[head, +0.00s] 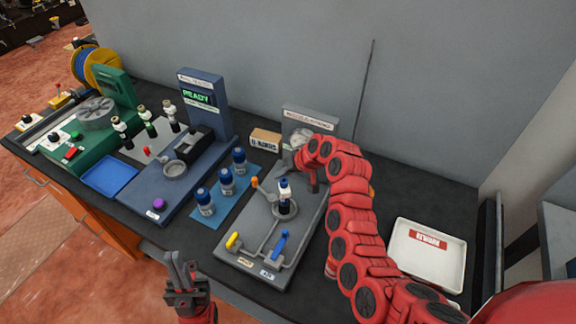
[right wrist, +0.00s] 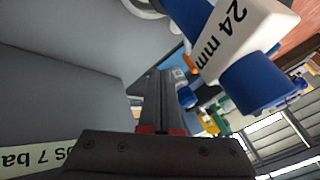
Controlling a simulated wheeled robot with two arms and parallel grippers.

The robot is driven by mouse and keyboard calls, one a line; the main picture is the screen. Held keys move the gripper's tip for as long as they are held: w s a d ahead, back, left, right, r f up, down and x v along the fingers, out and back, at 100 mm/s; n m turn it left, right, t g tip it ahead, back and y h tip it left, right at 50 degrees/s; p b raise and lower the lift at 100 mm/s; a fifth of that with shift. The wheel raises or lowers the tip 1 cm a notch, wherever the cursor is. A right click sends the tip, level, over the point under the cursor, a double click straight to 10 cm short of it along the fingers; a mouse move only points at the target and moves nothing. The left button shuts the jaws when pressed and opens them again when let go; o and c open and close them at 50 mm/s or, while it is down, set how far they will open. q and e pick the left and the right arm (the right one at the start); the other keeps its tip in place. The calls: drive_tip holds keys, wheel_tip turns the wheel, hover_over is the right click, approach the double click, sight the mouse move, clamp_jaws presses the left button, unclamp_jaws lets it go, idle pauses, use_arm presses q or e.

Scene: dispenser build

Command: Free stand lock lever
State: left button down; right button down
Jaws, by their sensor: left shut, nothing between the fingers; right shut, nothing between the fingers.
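The grey stand (head: 250,252) stands in the middle of the bench, with a blue-and-white bottle-like piece (head: 284,192) upright in its round holder. An orange-tipped lever (head: 256,184) rises beside that piece. A yellow lever (head: 233,241) and a blue lever (head: 280,243) sit on its front part; I cannot tell which is the lock lever. My right gripper is shut and empty at the stand's rear, mostly hidden by its arm; its fingers show in the right wrist view (right wrist: 160,95), near a blue-and-white part (right wrist: 250,40) marked "24 mm". My left gripper (head: 183,268) is shut and empty before the bench.
Several blue bottles (head: 226,181) stand on a blue mat left of the stand. A gauge panel (head: 308,120) and a small box (head: 265,140) are behind it. A white tray (head: 400,262) lies at right. The blue READY machine (head: 205,95) stands further left.

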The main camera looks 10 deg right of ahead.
sight(256, 184)
drive_tip(key=shift+w+a+f+p, duration=0.2)
drive_tip(key=shift+a+f+p, duration=0.2)
drive_tip(key=shift+f, duration=0.15)
drive_tip(key=a+p, duration=0.2)
drive_tip(key=shift+a, duration=0.3)
drive_tip(key=shift+a+f, duration=0.1)
drive_tip(key=shift+a, duration=0.65)
drive_tip(key=shift+f, duration=0.1)
drive_tip(key=n+b, duration=0.1)
drive_tip(key=b, duration=0.3)
drive_tip(key=f+n+g+b, duration=0.1)
drive_tip(key=b, duration=0.2)
drive_tip(key=shift+w+a+y+b, duration=0.2)
drive_tip(key=shift+y+b, duration=0.1)
drive_tip(key=shift+b, duration=0.1)
drive_tip(key=s+a+n+g+b, duration=0.1)
drive_tip(key=b, duration=0.3)
drive_tip(key=shift+a+r+n+b, duration=0.1)
drive_tip(key=shift+a+n+b, duration=0.05)
drive_tip(key=shift+n+b, duration=0.25)
drive_tip(key=shift+a+r+n+y+b, duration=0.15)
drive_tip(key=shift+r+n+y+b, duration=0.15)
drive_tip(key=shift+b, duration=0.15)
drive_tip(key=shift+r+g, duration=0.15)
drive_tip(key=shift+g, duration=0.15)
drive_tip(key=shift+s, duration=0.1)
